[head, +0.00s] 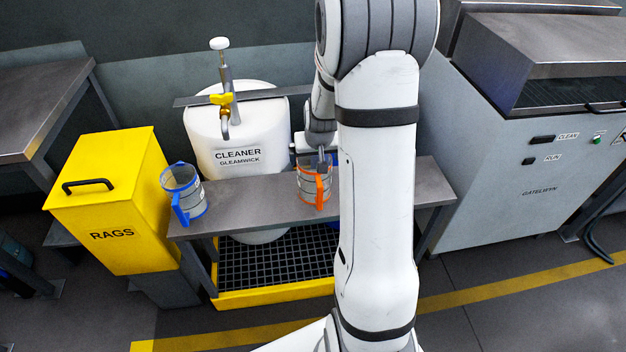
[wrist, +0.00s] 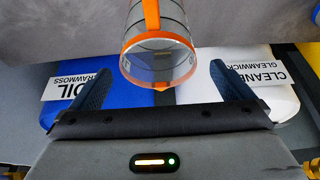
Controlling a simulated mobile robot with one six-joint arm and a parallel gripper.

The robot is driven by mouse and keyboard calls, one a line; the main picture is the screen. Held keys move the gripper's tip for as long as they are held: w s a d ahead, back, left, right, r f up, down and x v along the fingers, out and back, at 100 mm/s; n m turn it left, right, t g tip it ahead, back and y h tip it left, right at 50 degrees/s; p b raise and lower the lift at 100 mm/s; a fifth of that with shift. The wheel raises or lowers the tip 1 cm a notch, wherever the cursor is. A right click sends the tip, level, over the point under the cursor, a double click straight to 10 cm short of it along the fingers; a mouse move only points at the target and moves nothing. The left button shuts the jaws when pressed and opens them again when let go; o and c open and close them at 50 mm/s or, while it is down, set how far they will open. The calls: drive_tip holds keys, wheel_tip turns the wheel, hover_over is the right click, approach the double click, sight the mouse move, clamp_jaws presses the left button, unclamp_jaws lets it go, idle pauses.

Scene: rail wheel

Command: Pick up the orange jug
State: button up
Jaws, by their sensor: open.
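The orange jug (head: 309,186) is a clear jug with orange rims and an orange handle. It stands upright on the grey bench near its middle, partly beside my arm in the head view. In the wrist view the jug (wrist: 158,62) appears at top centre, its handle upward in the picture. My gripper (wrist: 160,74) is open, with one dark finger on each side of the jug's near end and a visible gap on both sides. In the head view my gripper (head: 318,155) is at the jug's far side, mostly hidden by my arm.
A blue-handled jug (head: 182,192) stands at the left end of the bench (head: 245,203). Behind are a white cleaner drum (head: 238,145) with a tap and a blue oil drum (wrist: 60,88). A yellow rags bin (head: 110,200) is left; a grey machine (head: 530,160) is right.

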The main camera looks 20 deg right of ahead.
approach(315, 168)
wheel_tip(315, 168, down, 4)
drive_tip(key=s+a, duration=0.1)
drive_tip(key=shift+s+a+r, duration=0.2)
drive_tip(key=shift+s, duration=0.05)
drive_tip(key=shift+c, duration=0.3)
drive_tip(key=c, duration=1)
